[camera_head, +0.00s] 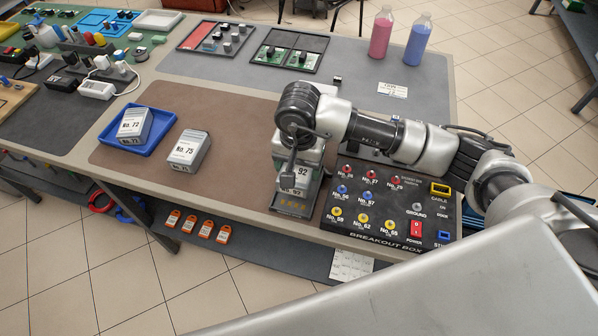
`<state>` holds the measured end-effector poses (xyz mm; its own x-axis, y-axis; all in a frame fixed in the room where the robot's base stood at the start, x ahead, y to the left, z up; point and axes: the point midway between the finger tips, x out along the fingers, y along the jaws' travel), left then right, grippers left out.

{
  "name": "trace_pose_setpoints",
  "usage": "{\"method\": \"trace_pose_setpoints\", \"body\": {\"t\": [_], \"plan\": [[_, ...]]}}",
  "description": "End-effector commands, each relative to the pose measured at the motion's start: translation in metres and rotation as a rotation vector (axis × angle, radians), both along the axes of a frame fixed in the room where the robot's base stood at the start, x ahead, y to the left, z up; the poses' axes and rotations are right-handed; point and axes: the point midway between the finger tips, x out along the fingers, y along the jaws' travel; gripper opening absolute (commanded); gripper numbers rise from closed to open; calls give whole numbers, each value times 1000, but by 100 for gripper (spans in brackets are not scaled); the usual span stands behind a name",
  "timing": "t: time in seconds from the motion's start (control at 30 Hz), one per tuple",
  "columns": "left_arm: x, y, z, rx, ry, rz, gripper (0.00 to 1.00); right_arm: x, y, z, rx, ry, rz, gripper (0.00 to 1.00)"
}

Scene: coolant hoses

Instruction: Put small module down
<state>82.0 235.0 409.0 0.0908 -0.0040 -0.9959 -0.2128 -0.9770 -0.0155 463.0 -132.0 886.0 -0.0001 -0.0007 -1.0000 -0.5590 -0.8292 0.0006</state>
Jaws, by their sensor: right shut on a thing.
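My right gripper (291,165) reaches in from the right and points down over the front of the workbench. It is shut on the grey module marked 92 (303,178), which is partly hidden behind the gripper and wrist. That module is at a dark base (293,206) with yellow marks at its front, left of the breakout box; I cannot tell whether it is fully seated. A grey module No. 75 (187,151) stands on the brown mat. Module No. 72 (134,125) sits in a blue tray (160,142). My left gripper is not in view.
The black breakout box (390,216) with coloured sockets stands close to the right of the base. Two bottles, pink (381,34) and blue (417,42), stand at the back. The brown mat (237,135) is clear between module No. 75 and my gripper.

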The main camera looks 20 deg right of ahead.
Motion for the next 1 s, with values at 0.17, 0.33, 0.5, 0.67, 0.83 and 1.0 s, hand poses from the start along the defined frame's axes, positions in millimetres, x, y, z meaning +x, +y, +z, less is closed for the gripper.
{"method": "trace_pose_setpoints", "body": {"t": [0.17, 0.33, 0.5, 0.67, 0.83, 1.0], "plan": [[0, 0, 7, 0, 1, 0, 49, -1, 0, -23, 0, 4, -2, 35], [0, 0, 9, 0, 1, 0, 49, 0, 0, -36, 1, -1, -1, 35], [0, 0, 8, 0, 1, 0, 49, 0, 0, -36, 0, -1, 0, 35], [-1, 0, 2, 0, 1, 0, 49, 0, 0, -40, 0, -1, 0, 35], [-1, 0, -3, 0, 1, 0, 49, 0, 0, -44, 0, -1, 0, 35], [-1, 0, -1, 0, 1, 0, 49, -1, 0, -43, 0, 0, 0, 97]]}}
